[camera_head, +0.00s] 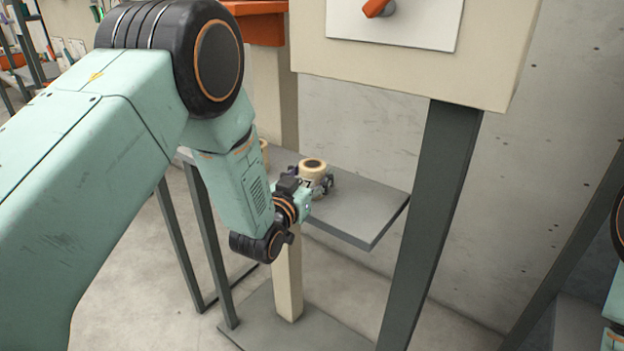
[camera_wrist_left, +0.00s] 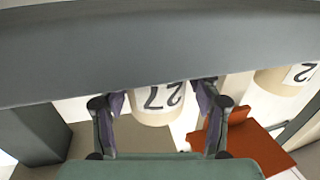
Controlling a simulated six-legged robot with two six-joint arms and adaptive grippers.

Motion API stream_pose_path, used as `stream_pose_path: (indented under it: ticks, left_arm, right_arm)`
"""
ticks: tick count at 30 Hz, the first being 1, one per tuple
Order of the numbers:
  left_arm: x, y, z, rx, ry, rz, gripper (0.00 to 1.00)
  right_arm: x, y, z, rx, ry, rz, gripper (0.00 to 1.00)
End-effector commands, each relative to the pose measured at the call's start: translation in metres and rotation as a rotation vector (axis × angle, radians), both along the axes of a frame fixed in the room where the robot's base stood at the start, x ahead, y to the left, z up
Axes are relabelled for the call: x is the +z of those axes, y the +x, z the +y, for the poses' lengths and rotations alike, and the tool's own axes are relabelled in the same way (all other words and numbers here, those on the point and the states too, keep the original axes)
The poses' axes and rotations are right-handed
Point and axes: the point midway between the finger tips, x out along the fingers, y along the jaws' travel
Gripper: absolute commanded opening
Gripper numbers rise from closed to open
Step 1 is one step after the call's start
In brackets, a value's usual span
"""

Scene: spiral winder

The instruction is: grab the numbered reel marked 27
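The cream reel marked 27 (camera_wrist_left: 157,104) is in the middle of the left wrist view, its black number upside down there. In the head view the reel (camera_head: 313,168) stands upright on the grey shelf (camera_head: 362,212), with a dark ring at its top centre. My left gripper (camera_head: 319,186) is at the reel's near side, low by the shelf. In the left wrist view its two fingers (camera_wrist_left: 160,97) are spread on either side of the reel, with a visible gap at each side. My right gripper is out of view.
A dark post (camera_head: 436,215) and a pale overhead box (camera_head: 400,73) flank the shelf.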

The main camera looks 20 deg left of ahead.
Motion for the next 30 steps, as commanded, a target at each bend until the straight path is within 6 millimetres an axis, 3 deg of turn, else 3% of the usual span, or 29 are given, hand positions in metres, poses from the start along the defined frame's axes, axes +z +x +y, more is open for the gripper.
stream_pose_path:
  ticks: [15, 23, 30]
  left_arm:
    - [0.001, 0.002, -0.002, -0.001, 0.001, -0.001, 0.17]
    - [0.006, 0.002, -0.002, -0.001, 0.001, -0.003, 0.17]
    - [0.049, 0.002, -0.002, -0.001, 0.000, -0.006, 0.17]
  right_arm:
    - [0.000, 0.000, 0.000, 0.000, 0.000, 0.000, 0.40]
    - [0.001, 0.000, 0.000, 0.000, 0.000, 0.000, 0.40]
    - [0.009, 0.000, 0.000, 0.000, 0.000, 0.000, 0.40]
